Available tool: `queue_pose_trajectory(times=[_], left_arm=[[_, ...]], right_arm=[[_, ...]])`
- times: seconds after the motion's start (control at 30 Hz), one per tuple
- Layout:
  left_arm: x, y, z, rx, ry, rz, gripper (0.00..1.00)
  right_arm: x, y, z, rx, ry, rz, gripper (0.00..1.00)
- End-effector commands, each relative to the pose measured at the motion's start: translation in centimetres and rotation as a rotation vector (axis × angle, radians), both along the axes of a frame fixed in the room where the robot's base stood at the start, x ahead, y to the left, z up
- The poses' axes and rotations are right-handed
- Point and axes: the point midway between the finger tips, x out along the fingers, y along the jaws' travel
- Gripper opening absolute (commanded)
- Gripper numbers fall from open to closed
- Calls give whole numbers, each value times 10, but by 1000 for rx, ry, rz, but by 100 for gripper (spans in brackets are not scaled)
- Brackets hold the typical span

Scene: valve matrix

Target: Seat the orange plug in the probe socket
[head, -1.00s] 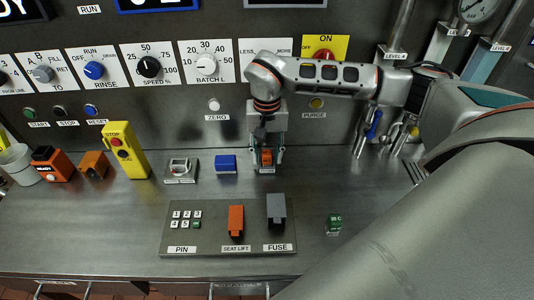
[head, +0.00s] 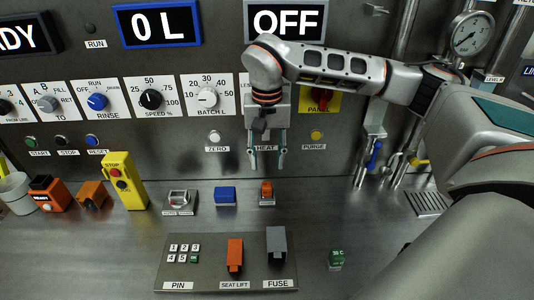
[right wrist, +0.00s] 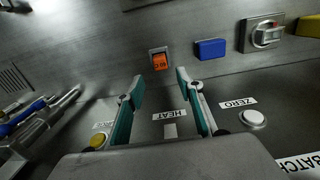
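The orange plug (head: 266,188) is a small block standing in a grey-framed base on the bench, below the HEAT label. I take this base to be the probe socket (head: 267,201); its own label is too small to read. In the right wrist view the plug (right wrist: 160,62) has dark lettering on its face and sits inside the grey frame. I cannot tell how deep it sits. My right gripper (head: 267,165) is open and empty above and behind the plug, fingers pointing down. The right wrist view shows bare space between its fingertips (right wrist: 160,78). My left gripper is out of view.
A blue block (head: 225,195) and a grey switch (head: 180,201) stand left of the plug. In front is a panel (head: 205,272) with keypad, SEAT LIFT and FUSE covers. A green block (head: 336,257) lies right of it. The control wall is close behind my right gripper.

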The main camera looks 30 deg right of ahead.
Motion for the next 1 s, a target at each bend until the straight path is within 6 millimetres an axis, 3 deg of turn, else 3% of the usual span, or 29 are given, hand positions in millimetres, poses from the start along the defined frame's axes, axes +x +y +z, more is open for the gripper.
queue_pose_trajectory(times=[0.23, 1.0], left_arm=[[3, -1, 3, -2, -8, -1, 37], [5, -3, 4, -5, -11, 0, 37]], right_arm=[[0, 0, 18, -1, 1, 0, 37], [0, 0, 19, 0, 0, 0, 37]])
